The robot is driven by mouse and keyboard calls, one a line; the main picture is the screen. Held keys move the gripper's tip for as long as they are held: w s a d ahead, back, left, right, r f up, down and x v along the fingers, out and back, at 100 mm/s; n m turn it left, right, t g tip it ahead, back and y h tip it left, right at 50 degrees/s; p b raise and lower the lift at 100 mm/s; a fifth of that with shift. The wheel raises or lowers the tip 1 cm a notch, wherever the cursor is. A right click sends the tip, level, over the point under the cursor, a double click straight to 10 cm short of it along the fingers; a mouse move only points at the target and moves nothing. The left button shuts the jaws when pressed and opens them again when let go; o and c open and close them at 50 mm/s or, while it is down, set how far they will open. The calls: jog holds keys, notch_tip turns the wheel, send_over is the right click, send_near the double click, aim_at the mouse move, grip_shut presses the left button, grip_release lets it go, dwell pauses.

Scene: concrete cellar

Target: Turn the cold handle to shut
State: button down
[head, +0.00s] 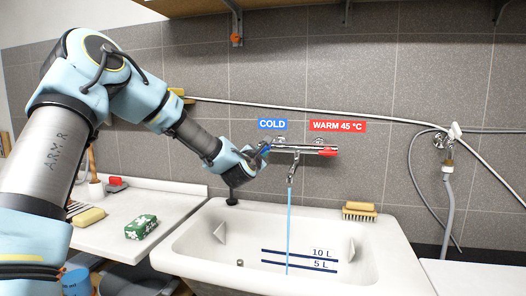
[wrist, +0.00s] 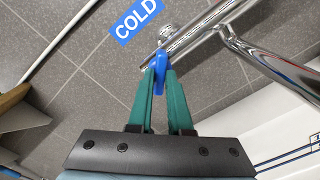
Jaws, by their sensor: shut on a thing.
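The blue cold handle (wrist: 161,62) is on the end of the chrome mixer tap, under the blue COLD label (head: 272,125). My gripper (wrist: 160,82) is shut on it, with one green finger on each side. In the head view my gripper (head: 262,152) is at the tap's left end and hides most of the handle. The tap body (head: 305,149) runs right along the wall to a red handle (head: 328,152) under the WARM 45 °C label (head: 338,126). A thin stream of water (head: 289,225) falls from the spout (head: 292,173) into the sink.
The white sink (head: 385,240) stands below, with 5 L and 10 L lines. A brush (head: 359,210) lies on its back rim. A green-patterned box (head: 141,227) and a sponge (head: 89,217) lie on the left counter. A hose (head: 450,190) hangs at right.

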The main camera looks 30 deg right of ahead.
jog(key=m+b, duration=0.1)
jog(key=m, duration=0.1)
jog(key=shift+f+m+b, duration=0.15)
jog(key=shift+m+b, duration=0.15)
jog(key=shift+b, duration=0.05)
jog(key=shift+m+b, duration=0.35)
jog(key=shift+m, duration=0.65)
jog(key=shift+m+b, duration=0.5)
jog(key=shift+m, duration=0.1)
jog(key=m+b, duration=0.1)
jog(key=m, duration=0.2)
jog(key=c, duration=0.7)
grip_release()
